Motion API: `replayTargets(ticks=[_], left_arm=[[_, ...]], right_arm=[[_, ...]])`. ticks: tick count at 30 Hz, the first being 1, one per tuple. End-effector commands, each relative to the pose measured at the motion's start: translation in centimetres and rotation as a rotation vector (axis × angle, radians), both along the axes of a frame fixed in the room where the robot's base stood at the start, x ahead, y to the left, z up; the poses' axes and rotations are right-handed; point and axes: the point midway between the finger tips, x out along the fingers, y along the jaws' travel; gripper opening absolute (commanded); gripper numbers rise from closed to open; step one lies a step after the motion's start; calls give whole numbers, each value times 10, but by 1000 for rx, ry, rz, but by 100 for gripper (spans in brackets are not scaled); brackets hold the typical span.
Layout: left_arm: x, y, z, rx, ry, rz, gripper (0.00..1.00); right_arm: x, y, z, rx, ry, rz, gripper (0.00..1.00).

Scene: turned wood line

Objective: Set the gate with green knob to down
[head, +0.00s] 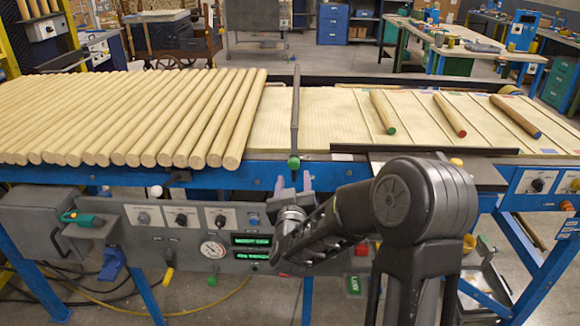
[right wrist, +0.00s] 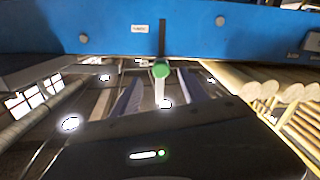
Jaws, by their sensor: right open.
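The gate is a long thin dark bar (head: 295,115) at the right end of the dowel row, with a green knob (head: 293,163) at its near end. The bar runs from the front blue rail to past the back edge of the bed; I cannot tell whether it is raised. My right gripper (head: 294,183) is open, just below and in front of the knob. In the right wrist view the green knob (right wrist: 161,69) shows between and beyond the two fingers, apparently not gripped. My left gripper is out of view.
Many wooden dowels (head: 130,115) lie left of the gate. Several colour-ended dowels (head: 449,114) lie in lanes on the right. A blue rail (head: 230,178) runs along the front, above a control panel with dials (head: 213,250). A yellow knob (head: 456,162) is behind my right arm.

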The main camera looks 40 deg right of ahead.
Motion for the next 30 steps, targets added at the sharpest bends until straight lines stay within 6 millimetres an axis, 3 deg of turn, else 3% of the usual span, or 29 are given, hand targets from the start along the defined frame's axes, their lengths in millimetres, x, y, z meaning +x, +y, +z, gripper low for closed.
replayTargets(ticks=[8, 22, 30], left_arm=[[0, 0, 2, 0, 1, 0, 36], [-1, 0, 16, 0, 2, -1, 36], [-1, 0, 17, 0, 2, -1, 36]], right_arm=[[6, -4, 0, 3, 1, 1, 52], [57, -42, 0, 3, 1, 2, 52], [63, -47, -1, 4, 1, 3, 52]])
